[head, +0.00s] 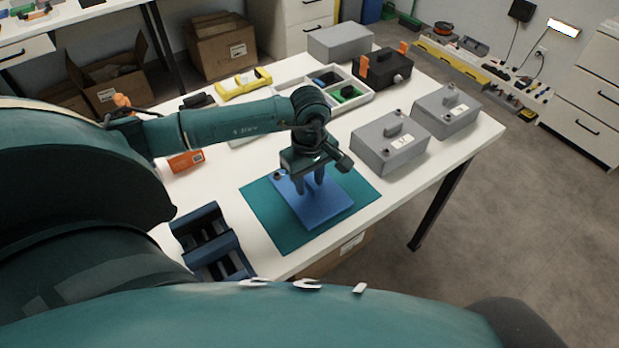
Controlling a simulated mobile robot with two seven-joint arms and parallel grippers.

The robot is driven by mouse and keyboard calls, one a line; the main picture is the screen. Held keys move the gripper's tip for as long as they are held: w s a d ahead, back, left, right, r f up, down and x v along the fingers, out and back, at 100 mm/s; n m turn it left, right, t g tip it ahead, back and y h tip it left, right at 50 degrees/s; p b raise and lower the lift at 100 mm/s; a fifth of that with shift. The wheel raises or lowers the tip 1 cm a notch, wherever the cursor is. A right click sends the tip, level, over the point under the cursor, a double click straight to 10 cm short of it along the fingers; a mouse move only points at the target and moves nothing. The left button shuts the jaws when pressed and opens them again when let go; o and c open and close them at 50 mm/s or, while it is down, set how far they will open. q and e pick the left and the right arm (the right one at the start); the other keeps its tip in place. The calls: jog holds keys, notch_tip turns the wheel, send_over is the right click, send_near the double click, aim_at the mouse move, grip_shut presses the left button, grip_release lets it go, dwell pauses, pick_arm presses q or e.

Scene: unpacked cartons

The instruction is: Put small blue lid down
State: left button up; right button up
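The small blue lid (325,208) is a flat blue rectangle over the teal mat (265,213) at the table's front edge. It looks level, lying on the mat or very close to it; I cannot tell which. A small dark round part shows at its upper left corner. My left gripper (311,188) points down over the lid's far half, with its fingertips at the lid's top. Whether the fingers grip a part of the lid is hidden. My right gripper is not in view.
Two grey boxes with handles (390,148) (446,112) stand right of the mat. A dark blue rack (212,246) stands left of it. Behind are a white divided tray (367,101), a black case (382,72), a yellow tool (243,84) and an orange-white bottle (186,161).

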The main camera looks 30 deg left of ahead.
aim_at(310, 182)
pick_arm(q)
jog(key=shift+r, duration=0.1)
jog(key=shift+r, duration=0.25)
notch_tip(310, 182, up, 12)
jog(key=shift+f+b, duration=0.2)
jog(key=shift+b, duration=0.15)
